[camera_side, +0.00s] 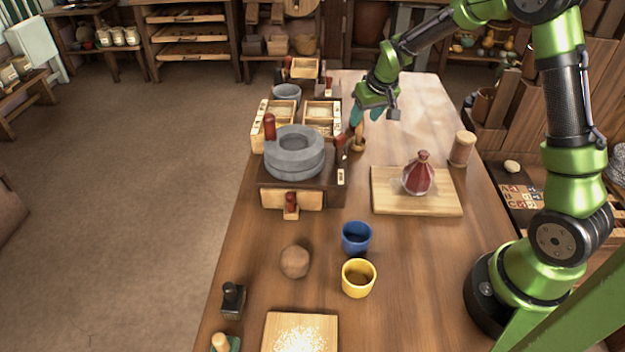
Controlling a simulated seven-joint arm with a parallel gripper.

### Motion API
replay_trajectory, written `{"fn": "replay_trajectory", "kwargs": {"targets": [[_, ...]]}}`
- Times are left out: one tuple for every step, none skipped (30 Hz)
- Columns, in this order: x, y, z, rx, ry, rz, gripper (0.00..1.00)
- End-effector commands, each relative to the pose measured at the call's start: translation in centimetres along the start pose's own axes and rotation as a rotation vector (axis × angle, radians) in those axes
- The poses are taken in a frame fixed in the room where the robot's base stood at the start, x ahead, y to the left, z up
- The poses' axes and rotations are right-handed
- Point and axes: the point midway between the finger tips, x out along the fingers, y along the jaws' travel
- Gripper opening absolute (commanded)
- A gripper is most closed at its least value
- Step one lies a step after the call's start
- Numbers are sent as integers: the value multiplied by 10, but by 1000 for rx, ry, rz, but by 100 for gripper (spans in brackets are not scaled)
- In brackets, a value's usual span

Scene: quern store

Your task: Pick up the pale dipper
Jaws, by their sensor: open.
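The pale dipper appears to be the small light wooden piece (358,143) standing on the table just right of the grey stone quern (295,152). Its handle points up; its exact shape is too small to make out. My gripper (366,115), with teal fingertips, hangs above it and slightly to its right. The fingers are open and look empty. I cannot tell from this angle how much gap lies between the fingertips and the dipper's top.
Wooden grain boxes (322,112) stand behind the quern. A red faceted bottle (418,174) sits on a board (388,202) at right, with a capped cylinder (461,149) beyond. Blue (356,238) and yellow (358,278) cups and a brown ball (294,262) are nearer. The far right tabletop is clear.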

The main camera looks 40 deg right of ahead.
Motion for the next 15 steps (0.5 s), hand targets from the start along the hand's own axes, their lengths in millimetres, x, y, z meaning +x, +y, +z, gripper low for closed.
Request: {"fn": "replay_trajectory", "kwargs": {"targets": [[6,0,0,1,-2,0,50],[9,0,0,2,-2,0,50],[11,0,0,2,0,-1,50],[12,0,0,2,1,-1,50],[13,0,0,2,1,-1,50],[16,0,0,2,1,-1,50],[19,1,0,2,0,0,50],[23,1,0,2,-1,0,50],[28,2,0,2,-2,0,50],[34,2,-1,2,-3,0,50],[38,3,-1,1,-2,0,50],[45,3,-2,1,-3,0,50],[49,3,-2,1,-2,0,50],[53,3,-2,1,-2,0,50],[58,3,-2,1,-2,0,50]]}}
